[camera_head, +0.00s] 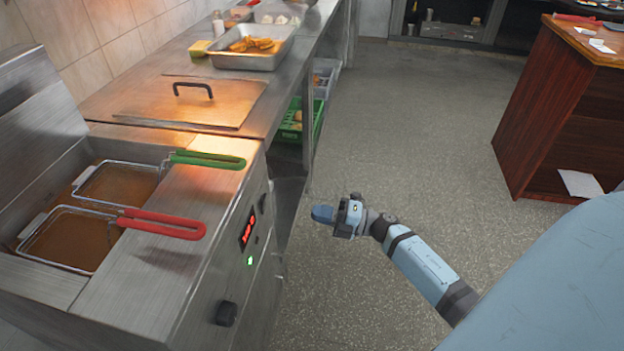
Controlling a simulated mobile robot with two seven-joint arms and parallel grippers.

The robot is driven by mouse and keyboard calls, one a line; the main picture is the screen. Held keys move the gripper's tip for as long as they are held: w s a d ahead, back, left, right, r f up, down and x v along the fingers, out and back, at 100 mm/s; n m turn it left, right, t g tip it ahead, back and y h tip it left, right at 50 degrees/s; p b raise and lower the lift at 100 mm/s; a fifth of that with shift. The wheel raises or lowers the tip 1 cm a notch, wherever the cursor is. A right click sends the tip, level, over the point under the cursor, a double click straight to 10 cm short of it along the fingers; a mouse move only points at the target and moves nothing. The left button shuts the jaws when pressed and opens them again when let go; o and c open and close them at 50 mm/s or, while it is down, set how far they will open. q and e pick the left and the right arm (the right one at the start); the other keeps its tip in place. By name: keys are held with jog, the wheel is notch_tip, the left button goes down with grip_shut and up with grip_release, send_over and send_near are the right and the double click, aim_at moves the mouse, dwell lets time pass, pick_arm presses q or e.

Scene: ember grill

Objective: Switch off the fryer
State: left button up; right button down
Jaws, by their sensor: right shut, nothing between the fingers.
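The steel fryer (160,290) stands at the left with two baskets in brown oil. One basket has a red handle (165,223), the other a green handle (208,160). Its front panel carries a lit red display (248,229), a lit green light (250,261), a dark knob (226,313) low down and a small dark part (262,209) beside the display. My right gripper (322,214) is shut and empty, in the air to the right of the panel and apart from it. My left gripper is not in view.
A steel counter with a lid (190,101) and a tray of fried food (252,48) runs back from the fryer. A green crate (290,128) sits on the shelf below. A wooden counter (553,110) stands at right.

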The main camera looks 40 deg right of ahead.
aim_at(265, 201)
jog(key=x, duration=1.1)
jog(key=shift+b, duration=0.3)
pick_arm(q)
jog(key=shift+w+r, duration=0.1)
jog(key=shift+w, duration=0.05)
pick_arm(e)
jog(key=shift+w+a, duration=0.25)
jog(key=shift+w, duration=0.05)
jog(key=shift+r, duration=0.1)
